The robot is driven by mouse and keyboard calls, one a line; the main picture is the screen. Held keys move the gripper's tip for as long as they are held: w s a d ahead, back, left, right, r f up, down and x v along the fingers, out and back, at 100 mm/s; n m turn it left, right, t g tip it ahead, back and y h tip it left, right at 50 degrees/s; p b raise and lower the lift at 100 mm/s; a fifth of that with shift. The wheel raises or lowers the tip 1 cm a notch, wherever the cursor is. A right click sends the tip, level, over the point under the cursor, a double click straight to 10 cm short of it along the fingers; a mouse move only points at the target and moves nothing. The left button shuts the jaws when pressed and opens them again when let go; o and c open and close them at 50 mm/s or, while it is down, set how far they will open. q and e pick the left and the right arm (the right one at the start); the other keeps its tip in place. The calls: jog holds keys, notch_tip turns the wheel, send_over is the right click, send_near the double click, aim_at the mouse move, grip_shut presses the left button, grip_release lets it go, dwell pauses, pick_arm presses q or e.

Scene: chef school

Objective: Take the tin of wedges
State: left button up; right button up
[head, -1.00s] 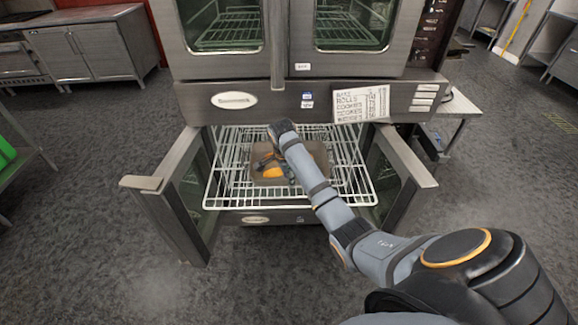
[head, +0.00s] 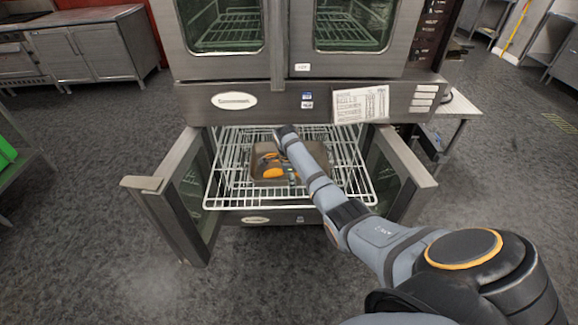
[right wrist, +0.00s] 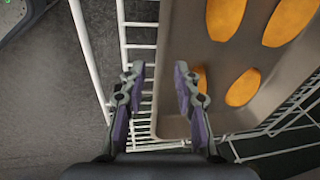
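The brown-grey tin (head: 320,154) lies on the pulled-out wire rack of the lower oven. Orange wedges (head: 273,173) lie in it; several show in the right wrist view (right wrist: 240,88). My right arm reaches over the tin, and its gripper (head: 268,160) points down at the tin's left part, partly hidden by the arm. In the right wrist view the right gripper (right wrist: 160,70) is open. One finger is over the tin's inside, the other outside over the rack, with the tin's wall (right wrist: 166,75) between them. Contact cannot be told. My left gripper is not in view.
The wire rack (head: 225,190) sticks out between two open lower oven doors, left (head: 165,195) and right (head: 405,165). The closed upper oven (head: 235,75) stands above, with a paper list (head: 361,104) on its front panel. The floor (head: 90,230) at left is clear.

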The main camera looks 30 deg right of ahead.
jog(key=shift+w+d+f, duration=0.1)
jog(key=shift+f, duration=0.5)
jog(key=shift+w+d+f, duration=0.1)
jog(key=shift+f, duration=0.5)
jog(key=shift+s, duration=0.1)
jog(key=shift+r, duration=0.1)
jog(key=shift+c, duration=0.2)
grip_shut()
